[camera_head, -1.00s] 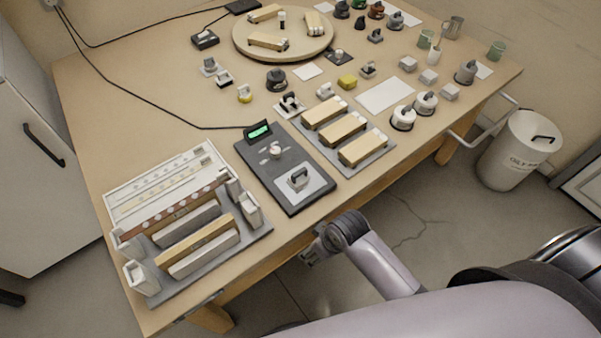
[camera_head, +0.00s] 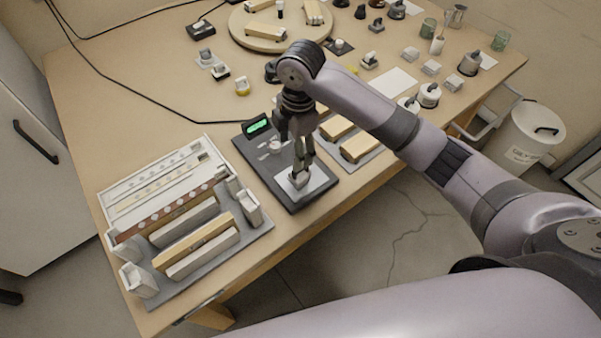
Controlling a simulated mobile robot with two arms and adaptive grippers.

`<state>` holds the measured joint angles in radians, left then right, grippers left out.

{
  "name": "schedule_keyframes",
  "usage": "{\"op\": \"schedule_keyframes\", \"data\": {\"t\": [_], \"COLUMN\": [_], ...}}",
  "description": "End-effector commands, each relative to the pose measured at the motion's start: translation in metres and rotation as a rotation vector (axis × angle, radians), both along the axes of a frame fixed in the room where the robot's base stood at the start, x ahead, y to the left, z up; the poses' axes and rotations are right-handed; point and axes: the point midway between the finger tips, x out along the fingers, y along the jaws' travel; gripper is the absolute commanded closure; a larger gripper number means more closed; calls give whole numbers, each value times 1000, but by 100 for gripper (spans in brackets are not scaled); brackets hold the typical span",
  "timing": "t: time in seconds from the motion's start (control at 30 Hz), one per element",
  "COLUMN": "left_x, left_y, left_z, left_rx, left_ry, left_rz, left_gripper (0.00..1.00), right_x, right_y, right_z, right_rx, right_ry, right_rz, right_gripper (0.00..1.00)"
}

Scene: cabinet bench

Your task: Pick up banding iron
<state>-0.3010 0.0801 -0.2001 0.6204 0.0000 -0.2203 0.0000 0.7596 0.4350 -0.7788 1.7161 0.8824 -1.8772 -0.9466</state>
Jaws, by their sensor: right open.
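The banding iron, a small grey block with a dark handle, sits on the light plate (camera_head: 318,184) of the dark station (camera_head: 262,166) at the table's front middle. It is now mostly hidden by my right gripper (camera_head: 300,172), which points straight down over it. The gripper is open, with its fingertips at the handle; I cannot tell whether they touch it. My left gripper does not show.
A grey fixture (camera_head: 262,222) with wooden strips and white blocks stands at the left. Wooden blocks (camera_head: 360,147) lie on a grey tray to the right. A round wooden turntable (camera_head: 243,38) stands at the back. White-topped pots (camera_head: 429,95) stand at the right.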

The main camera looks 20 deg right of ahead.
Motion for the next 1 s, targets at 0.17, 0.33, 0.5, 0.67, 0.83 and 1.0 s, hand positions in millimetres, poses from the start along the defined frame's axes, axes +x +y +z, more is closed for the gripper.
{"op": "schedule_keyframes", "data": {"t": [0.17, 0.33, 0.5, 0.67, 0.83, 1.0], "left_x": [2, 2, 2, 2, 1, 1], "left_y": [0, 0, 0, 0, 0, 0], "left_z": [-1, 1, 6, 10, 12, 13], "left_rx": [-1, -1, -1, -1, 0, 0], "left_ry": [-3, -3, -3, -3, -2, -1], "left_rz": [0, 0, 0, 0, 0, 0], "left_gripper": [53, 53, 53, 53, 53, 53], "right_x": [16, 17, 16, 16, 16, 17], "right_y": [-20, -23, -23, -22, -22, -22], "right_z": [30, 23, -12, -47, -76, -87], "right_rx": [-65, -74, -72, -72, -71, -71], "right_ry": [18, 29, 30, 28, 26, 24], "right_rz": [106, 128, 125, 125, 125, 125], "right_gripper": [39, 39, 39, 39, 39, 39]}}
